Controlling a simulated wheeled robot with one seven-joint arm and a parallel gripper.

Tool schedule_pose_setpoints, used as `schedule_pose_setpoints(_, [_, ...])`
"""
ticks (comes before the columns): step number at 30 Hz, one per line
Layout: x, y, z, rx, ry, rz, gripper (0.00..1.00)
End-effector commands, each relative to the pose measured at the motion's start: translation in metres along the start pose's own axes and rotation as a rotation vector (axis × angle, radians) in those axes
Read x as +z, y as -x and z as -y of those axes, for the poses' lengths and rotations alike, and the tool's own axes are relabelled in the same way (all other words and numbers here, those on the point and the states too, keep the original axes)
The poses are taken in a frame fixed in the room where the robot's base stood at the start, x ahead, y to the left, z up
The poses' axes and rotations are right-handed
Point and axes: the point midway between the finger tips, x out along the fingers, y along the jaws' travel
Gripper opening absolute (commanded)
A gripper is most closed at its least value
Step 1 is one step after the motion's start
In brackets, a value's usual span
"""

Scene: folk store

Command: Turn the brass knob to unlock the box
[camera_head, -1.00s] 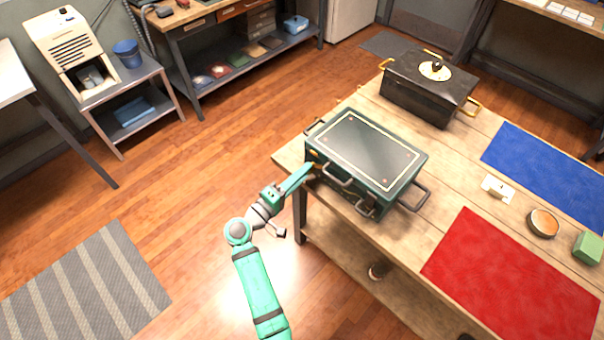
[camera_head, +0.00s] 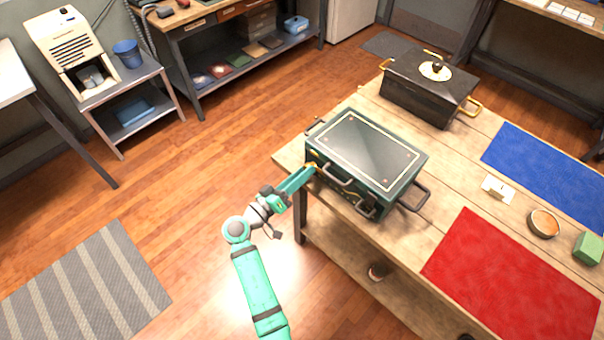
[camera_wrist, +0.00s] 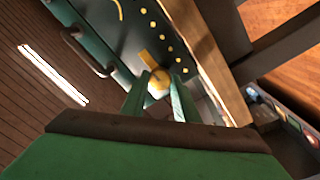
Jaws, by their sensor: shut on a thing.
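The dark green box (camera_head: 352,158) has a flat, cream-outlined lid, which is down, and stands at the near left corner of the wooden table. In the wrist view its front face (camera_wrist: 110,32) shows a row of yellow dots, a yellow arc and a yellow pointer-like strip. The brass knob (camera_wrist: 158,86) sits between my fingertips, partly hidden by them. My gripper (camera_head: 310,170) reaches the box's left front side and is shut on the knob; the fingers also show in the wrist view (camera_wrist: 158,95).
Dark handles (camera_head: 337,176) stick out of the box's front, close to my gripper. A black box (camera_head: 425,98) with brass handles stands behind. A red mat (camera_head: 515,285), blue mat (camera_head: 550,165), bowl (camera_head: 543,223) and green block (camera_head: 588,248) lie right.

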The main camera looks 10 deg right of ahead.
Motion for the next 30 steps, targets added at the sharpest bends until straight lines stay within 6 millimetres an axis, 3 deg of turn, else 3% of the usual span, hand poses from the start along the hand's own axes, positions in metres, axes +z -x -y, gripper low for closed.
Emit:
schedule_pose_setpoints(13, [0.001, 0.0, 0.001, -0.001, -0.009, 0.002, 0.05])
schedule_pose_setpoints(14, [0.001, 0.0, 0.001, -0.001, -0.009, 0.002, 0.32])
schedule_pose_setpoints(16, [0.001, 0.0, 0.001, -0.001, -0.009, 0.002, 0.46])
schedule_pose_setpoints(25, [0.0, 0.001, 0.0, 0.0, -0.009, 0.001, 0.46])
schedule_pose_setpoints(30, [0.0, 0.015, 0.001, -0.002, -0.008, -0.002, 0.46])
